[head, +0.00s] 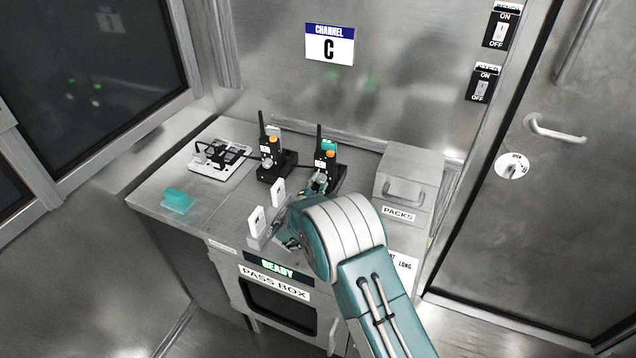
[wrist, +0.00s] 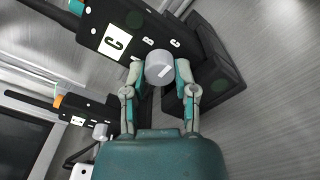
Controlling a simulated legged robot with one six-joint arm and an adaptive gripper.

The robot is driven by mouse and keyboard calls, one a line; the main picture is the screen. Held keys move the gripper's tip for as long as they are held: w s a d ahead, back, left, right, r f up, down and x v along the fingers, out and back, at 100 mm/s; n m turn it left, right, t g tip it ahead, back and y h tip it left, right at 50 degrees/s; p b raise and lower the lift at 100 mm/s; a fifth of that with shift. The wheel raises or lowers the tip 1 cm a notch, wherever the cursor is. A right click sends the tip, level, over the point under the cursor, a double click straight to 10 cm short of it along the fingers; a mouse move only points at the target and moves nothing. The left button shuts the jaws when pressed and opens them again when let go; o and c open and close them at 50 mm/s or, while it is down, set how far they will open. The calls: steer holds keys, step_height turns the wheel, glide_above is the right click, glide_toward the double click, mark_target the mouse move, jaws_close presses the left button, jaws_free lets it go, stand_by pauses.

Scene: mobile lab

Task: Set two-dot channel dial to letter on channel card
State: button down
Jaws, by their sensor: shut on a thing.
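The channel card (head: 330,47) on the back wall shows a large letter C. My gripper (head: 319,184) is at the front of the right-hand black radio (head: 326,158) on the counter. In the wrist view my gripper (wrist: 158,78) is shut on that radio's grey round dial (wrist: 157,63), one finger on each side. The dial's white pointer mark slants to the upper right. Small letters and a white label with a C show on the radio (wrist: 92,25) beside the dial. The other radio (head: 265,160) stands to the left, untouched.
A grey packs box (head: 408,177) stands close on the right. White upright cards (head: 257,221) in a holder stand at the front edge, near my arm. A teal block (head: 177,200) and a white panel (head: 218,163) lie left. The pass box (head: 280,300) is below.

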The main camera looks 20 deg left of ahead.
steer(key=shift+d+f, duration=0.1)
steer(key=shift+f, duration=0.05)
steer(key=shift+c, duration=2)
jaws_free()
